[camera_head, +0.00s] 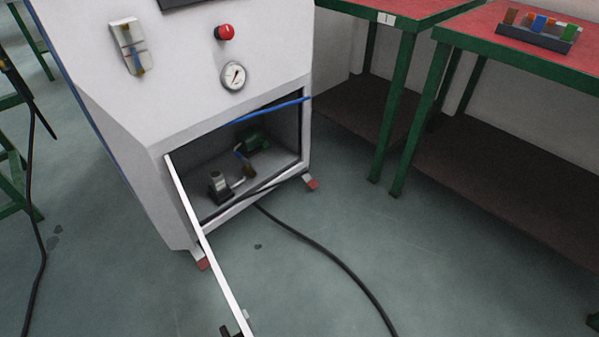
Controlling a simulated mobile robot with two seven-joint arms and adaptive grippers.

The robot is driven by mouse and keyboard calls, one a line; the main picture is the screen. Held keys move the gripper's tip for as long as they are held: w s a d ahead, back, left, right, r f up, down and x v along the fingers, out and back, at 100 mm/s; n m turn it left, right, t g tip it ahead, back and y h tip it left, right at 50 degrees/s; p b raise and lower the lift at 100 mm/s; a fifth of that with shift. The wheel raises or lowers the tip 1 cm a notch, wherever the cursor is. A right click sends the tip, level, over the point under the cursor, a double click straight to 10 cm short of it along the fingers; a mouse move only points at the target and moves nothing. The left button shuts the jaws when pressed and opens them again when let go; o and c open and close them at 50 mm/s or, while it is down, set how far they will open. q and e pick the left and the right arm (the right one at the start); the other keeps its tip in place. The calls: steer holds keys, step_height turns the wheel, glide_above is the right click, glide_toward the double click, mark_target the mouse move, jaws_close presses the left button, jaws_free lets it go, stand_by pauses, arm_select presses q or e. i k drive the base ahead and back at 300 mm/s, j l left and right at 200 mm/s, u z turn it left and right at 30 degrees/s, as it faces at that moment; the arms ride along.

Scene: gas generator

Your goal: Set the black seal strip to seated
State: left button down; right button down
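A white cabinet (185,95) stands with its lower front compartment open. A thin dark strip (278,186), which looks like the black seal strip, runs along the lower edge of the opening toward its right corner. I cannot tell whether it lies in a groove or sits loose. A blue strip or hose (268,111) crosses the upper edge of the opening, its right end sticking past the frame. The white door (212,255) is swung open toward me, seen nearly edge-on. Neither of my grippers is in view.
A black hose (325,257) curves over the floor from below the opening. Inside are a green motor-like part (252,141) and a metal fitting (217,184). Green-framed red tables (515,50) stand right, one bearing a small rack (537,32). Floor between is mostly clear.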

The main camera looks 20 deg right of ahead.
mark_target(271, 186)
steer(key=l+u, duration=0.45)
steer(key=l, duration=0.75)
steer(key=l+u, duration=0.4)
steer(key=l, duration=0.8)
steer(key=k, duration=0.05)
